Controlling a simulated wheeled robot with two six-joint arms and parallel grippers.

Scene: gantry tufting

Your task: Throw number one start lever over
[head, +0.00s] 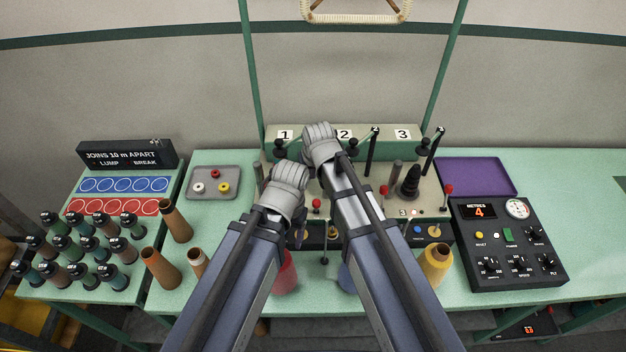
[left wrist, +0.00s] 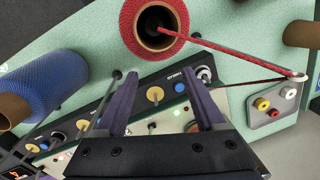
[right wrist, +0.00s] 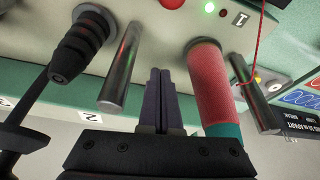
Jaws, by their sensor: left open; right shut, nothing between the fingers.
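The machine panel (head: 434,202) carries plates 1, 2 and 3. A red-knobbed lever (head: 316,203) shows between my forearms at the number one end. A red knob, also in the right wrist view (right wrist: 172,3), sits near the plate marked 1 (right wrist: 240,18) and a lit green lamp (right wrist: 210,7). My right gripper (right wrist: 158,72) is shut and empty, between a metal post and a red yarn cone, short of the knob. My left gripper (left wrist: 160,75) is open and empty above the front knobs.
A black cone (right wrist: 85,38) stands near the right gripper. Large yarn cones (head: 437,262) stand along the front. A grey spool tray (head: 213,183) is at left, a purple tray (head: 478,177) and metrics box (head: 510,245) at right. Red yarn (left wrist: 235,50) crosses near my left gripper.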

